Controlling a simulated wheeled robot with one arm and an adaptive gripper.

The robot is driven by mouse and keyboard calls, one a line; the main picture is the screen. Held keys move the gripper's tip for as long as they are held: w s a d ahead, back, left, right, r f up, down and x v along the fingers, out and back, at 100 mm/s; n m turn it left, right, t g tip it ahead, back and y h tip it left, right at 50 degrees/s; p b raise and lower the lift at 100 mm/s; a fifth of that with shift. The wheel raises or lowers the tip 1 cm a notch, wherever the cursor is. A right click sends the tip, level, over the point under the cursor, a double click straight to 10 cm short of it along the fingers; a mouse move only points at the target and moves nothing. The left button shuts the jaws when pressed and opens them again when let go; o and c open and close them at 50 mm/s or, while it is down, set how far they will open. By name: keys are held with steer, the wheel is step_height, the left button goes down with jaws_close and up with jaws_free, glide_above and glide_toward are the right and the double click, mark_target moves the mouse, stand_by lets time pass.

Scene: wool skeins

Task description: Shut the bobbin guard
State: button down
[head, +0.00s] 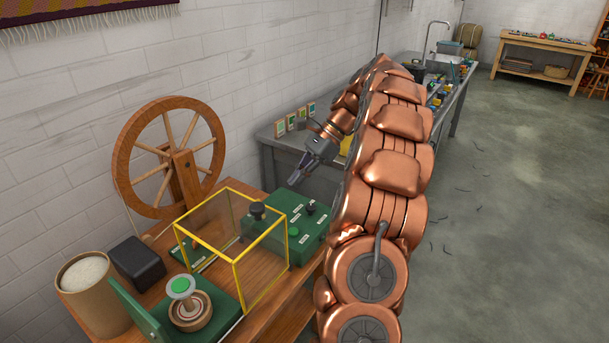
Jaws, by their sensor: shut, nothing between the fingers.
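The bobbin guard is a clear box with yellow edges (236,282) on the wooden bench. It stands to the right of the bobbin (184,292), which is uncovered on a green base (222,312) at the near end. A dark knob (257,210) shows at the guard's upper right; I cannot tell whether it is on the guard or behind it. My gripper (292,183) is shut and empty. It is above and beyond the green control box (312,232), to the right of the guard and apart from it.
A wooden spinning wheel (124,160) stands behind the guard by the wall. A dark box (137,263) and a tan canister (92,300) are at the left. A grey workbench (268,150) with small cards lies beyond. Open floor (500,220) is at the right.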

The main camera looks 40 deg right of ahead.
steer(key=shift+w+a+f+p, duration=0.25)
steer(key=shift+a+f, duration=0.3)
steer(key=shift+a, duration=0.55)
steer(key=shift+w+a+f+p, duration=0.3)
steer(key=shift+a+f, duration=0.2)
steer(key=shift+a, duration=0.55)
steer(key=shift+w+a+f+p, duration=0.25)
steer(key=shift+a+f, duration=0.3)
steer(key=shift+a, duration=0.55)
